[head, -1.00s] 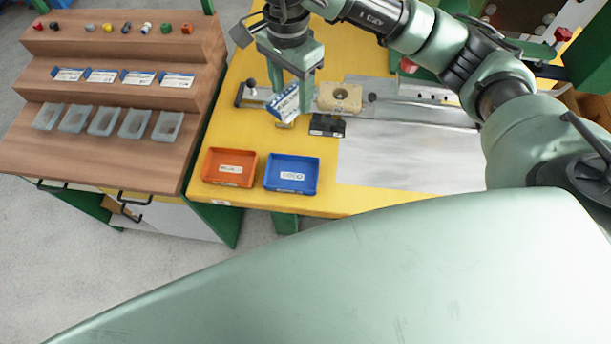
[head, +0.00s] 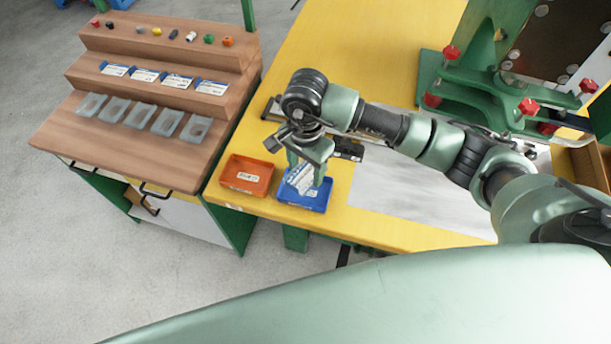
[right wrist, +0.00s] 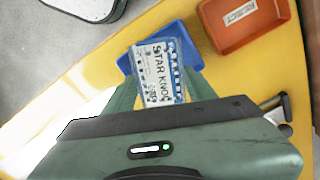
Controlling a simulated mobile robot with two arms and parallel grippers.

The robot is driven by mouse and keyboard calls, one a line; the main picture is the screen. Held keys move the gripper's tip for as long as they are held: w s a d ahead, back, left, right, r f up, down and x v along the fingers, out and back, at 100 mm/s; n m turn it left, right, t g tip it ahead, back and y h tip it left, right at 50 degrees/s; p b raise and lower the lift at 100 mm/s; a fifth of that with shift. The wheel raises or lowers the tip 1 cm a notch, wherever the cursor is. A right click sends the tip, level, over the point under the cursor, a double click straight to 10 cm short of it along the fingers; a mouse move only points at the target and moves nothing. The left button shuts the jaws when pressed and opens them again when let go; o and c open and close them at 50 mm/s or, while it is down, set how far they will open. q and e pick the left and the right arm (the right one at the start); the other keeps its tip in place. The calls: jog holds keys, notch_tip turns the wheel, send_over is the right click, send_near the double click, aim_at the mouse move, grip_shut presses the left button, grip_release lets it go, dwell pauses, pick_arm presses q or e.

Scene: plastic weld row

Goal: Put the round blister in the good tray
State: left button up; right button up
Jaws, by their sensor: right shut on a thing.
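My right gripper (head: 308,178) is shut on a blister pack (head: 299,180) with a white and blue card. In the right wrist view the card (right wrist: 158,72) reads "STAR KNO" and sits upright between the fingers. The pack's outline looks rectangular; no round shape shows. The blue tray (head: 305,206) is directly below the pack, which covers part of it; it also shows in the right wrist view (right wrist: 180,32). I cannot tell whether the pack touches the tray floor. My left gripper is not in view.
An orange tray (head: 247,177) marked REJECT stands just left of the blue one. A wooden stepped rack (head: 75,140) at left holds clear blisters, printed cards and small coloured parts. A green fixture with red knobs (head: 500,85) stands at back right. A grey plate (head: 400,190) lies right.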

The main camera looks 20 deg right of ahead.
aim_at(305, 175)
notch_tip(305, 175, down, 5)
jog(key=shift+r+p, duration=0.2)
jog(key=shift+p, duration=0.15)
jog(key=shift+f, duration=0.2)
jog(key=shift+f+b, duration=0.25)
jog(key=shift+b, duration=0.05)
jog(key=o, duration=1)
jog(key=shift+r, duration=0.1)
jog(key=shift+o, duration=0.2)
jog(key=shift+r, duration=0.1)
jog(key=shift+r+p, duration=0.2)
jog(key=shift+p, duration=0.25)
notch_tip(305, 175, up, 10)
jog(key=b, duration=0.2)
jog(key=shift+r+b, duration=0.25)
jog(key=shift+b, duration=0.15)
jog(key=shift+r, duration=0.65)
